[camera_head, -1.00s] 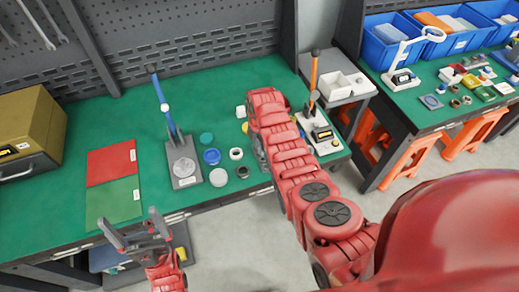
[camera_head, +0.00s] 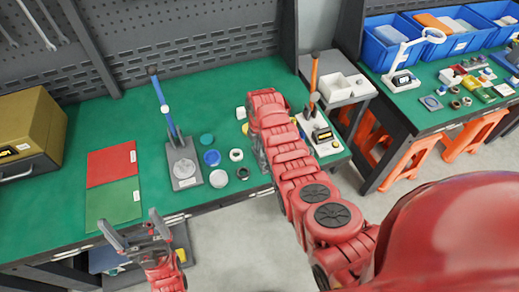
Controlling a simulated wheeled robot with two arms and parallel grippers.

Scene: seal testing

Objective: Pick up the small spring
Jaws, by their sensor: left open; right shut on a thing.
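I cannot make out the small spring in the head view. My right gripper (camera_head: 262,157) is mostly hidden behind my own red arm, low over the front of the green table, just right of the small rings. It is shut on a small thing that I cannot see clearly. My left gripper (camera_head: 134,232) is open and empty, in front of the table's front edge, below the green mat. A white ring (camera_head: 236,155) and a dark ring (camera_head: 243,174) lie on the table left of my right gripper.
A blue-handled press (camera_head: 184,172) stands mid-table, with blue, teal and white round parts beside it. Red and green mats (camera_head: 111,167) lie left. An orange-handled device (camera_head: 318,130) stands right of my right arm. A yellow-brown box (camera_head: 30,122) is far left.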

